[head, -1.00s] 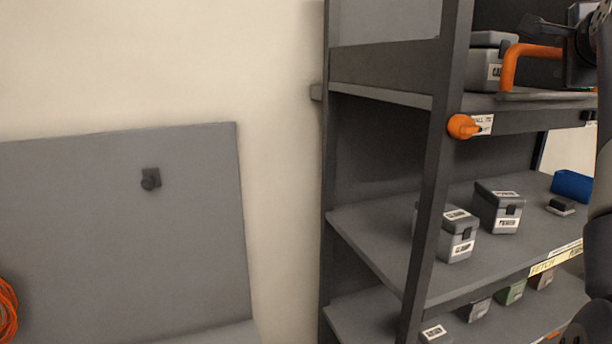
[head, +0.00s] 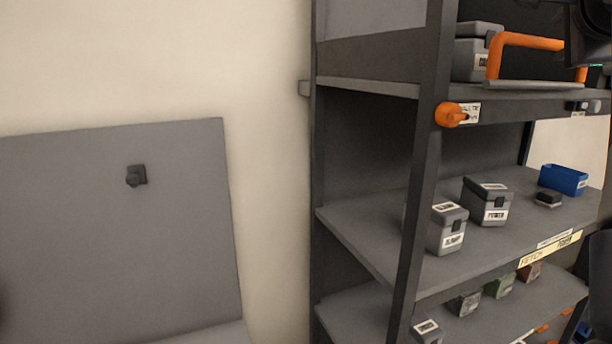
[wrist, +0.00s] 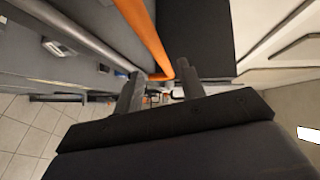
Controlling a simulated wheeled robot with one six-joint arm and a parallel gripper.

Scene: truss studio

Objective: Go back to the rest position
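My gripper (wrist: 160,82) shows in the wrist view with its two dark fingers apart and nothing held between them. An orange handle (wrist: 146,35) runs past just beyond the fingertips in that view; contact cannot be seen. In the head view a dark part of my arm is at the top right corner, and the fingers cannot be made out there. The orange handle (head: 530,40) stands on the upper shelf, left of that dark part.
A grey shelf rack (head: 428,170) fills the right side. Its middle shelf holds grey boxes (head: 487,203) and a blue bin (head: 563,180). An orange knob (head: 450,114) sticks out from the upper shelf's front. A grey panel (head: 110,240) stands at left against the bare wall.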

